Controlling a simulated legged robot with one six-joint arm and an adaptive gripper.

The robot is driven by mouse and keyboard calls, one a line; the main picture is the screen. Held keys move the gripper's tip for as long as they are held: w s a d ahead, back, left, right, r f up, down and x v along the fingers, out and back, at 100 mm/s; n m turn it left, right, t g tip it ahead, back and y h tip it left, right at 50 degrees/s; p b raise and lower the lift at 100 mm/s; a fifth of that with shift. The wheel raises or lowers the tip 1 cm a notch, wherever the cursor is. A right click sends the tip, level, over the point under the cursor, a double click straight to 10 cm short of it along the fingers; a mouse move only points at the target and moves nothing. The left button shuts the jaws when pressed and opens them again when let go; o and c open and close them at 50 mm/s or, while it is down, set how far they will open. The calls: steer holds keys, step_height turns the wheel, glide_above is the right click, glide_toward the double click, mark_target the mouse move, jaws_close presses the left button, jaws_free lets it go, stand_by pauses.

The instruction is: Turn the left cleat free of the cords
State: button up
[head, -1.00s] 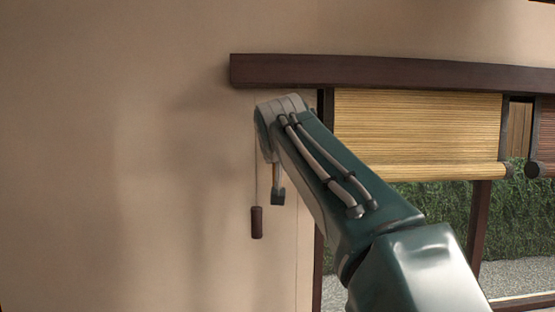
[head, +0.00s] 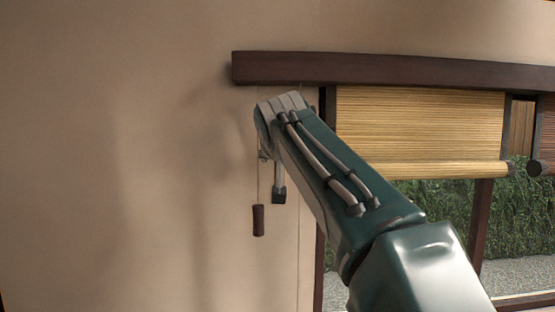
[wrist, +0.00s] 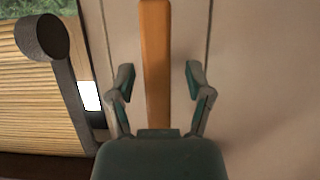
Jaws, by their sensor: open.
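An orange-brown wooden bar (wrist: 156,60), which looks like the left cleat, runs upright through the wrist view. My gripper (wrist: 158,72) is open, with one finger on each side of the bar and a gap on both sides. Thin lines, perhaps cords, run on either side. In the head view my arm hides the cleat and most of my gripper. A dark cord pull (head: 258,220) hangs on a thin cord left of the arm's end.
A dark wooden beam (head: 400,70) runs above my arm. A yellow bamboo blind (head: 420,130) hangs right of it, and it also shows in the wrist view (wrist: 40,95). The bare wall (head: 110,150) on the left is clear.

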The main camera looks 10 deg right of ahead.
steer(key=v, duration=1.1)
steer(key=shift+s, duration=0.35)
steer(key=shift+a, duration=0.1)
steer(key=s+f+g+y, duration=0.1)
steer(key=s+f+g, duration=0.1)
steer(key=s+f, duration=0.5)
steer(key=s+d+f+n+g+y, duration=0.1)
steer(key=s+f+g, duration=0.2)
steer(key=f, duration=1.7)
steer(key=s+d+f+n+g, duration=0.1)
steer(key=s+f+g, duration=0.1)
steer(key=s+f, duration=0.9)
step_height(320, 180, down, 3)
steer(key=shift+s+r+g+y, duration=0.2)
steer(key=shift+s+g+y, duration=0.1)
steer(key=shift+s+y, duration=0.1)
